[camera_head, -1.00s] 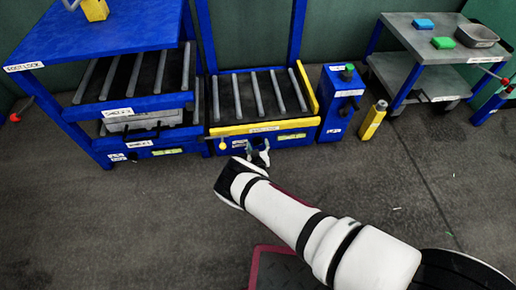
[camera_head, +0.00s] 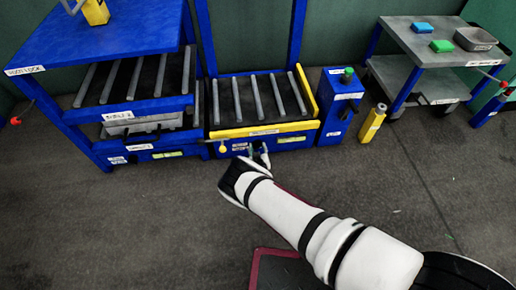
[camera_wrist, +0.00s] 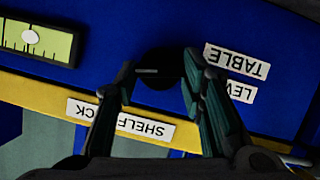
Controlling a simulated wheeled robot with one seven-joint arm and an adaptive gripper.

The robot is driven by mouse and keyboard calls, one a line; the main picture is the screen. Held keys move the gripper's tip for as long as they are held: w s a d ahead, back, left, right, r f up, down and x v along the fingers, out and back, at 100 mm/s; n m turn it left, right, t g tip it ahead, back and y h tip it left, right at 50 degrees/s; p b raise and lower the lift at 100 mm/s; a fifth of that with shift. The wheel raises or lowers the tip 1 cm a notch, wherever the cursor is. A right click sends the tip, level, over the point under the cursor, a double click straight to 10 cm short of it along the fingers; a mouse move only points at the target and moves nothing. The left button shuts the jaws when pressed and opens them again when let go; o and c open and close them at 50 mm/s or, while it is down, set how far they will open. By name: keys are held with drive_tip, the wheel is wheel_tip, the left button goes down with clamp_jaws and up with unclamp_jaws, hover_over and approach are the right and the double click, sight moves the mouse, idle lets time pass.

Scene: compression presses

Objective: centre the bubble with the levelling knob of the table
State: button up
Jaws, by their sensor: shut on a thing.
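The table's levelling knob (camera_wrist: 160,68) is black and round, on the blue front of the press table (camera_head: 275,146). In the wrist view it sits between the two fingers of my gripper (camera_wrist: 158,82), beside the TABLE LEVEL labels. My gripper (camera_head: 260,157) is shut on the knob; in the head view it largely hides it. The level vial (camera_wrist: 55,45) is yellow-green with dark marks, at the upper left of the wrist view and cut by its edge. Its pale bubble (camera_wrist: 30,37) lies among the marks; I cannot tell if it is exactly centred.
A yellow bar labelled SHELF LOCK (camera_wrist: 60,98) runs close beside the knob. Left stands a blue roller rack (camera_head: 75,125) with its own vial. Right stand a blue control box (camera_head: 338,110), a yellow bottle (camera_head: 372,123) and a grey cart (camera_head: 415,75). The floor in front is open.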

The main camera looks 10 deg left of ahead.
drive_tip(key=shift+w+d+r+m+g+y+p, duration=0.15)
drive_tip(key=shift+m+y+p, duration=0.2)
drive_tip(key=shift+m, duration=0.2)
drive_tip(key=shift+s+d+f+m+g+y+p, duration=0.15)
drive_tip(key=shift+m+y+p, duration=0.1)
drive_tip(key=shift+m+p, duration=0.25)
drive_tip(key=shift+w+m+y, duration=0.15)
drive_tip(key=shift+m+y, duration=0.75)
drive_tip(key=shift+m, duration=0.35)
drive_tip(key=shift+d+f+m+y+b, duration=0.15)
drive_tip(key=shift+m+y+b, duration=0.45)
drive_tip(key=shift+m+y, duration=0.6)
drive_tip(key=shift+d+f+m+y+b, duration=0.1)
drive_tip(key=shift+m+y+b, duration=0.55)
drive_tip(key=shift+m, duration=0.95)
drive_tip(key=o, duration=1.1)
drive_tip(key=shift+o, duration=0.2)
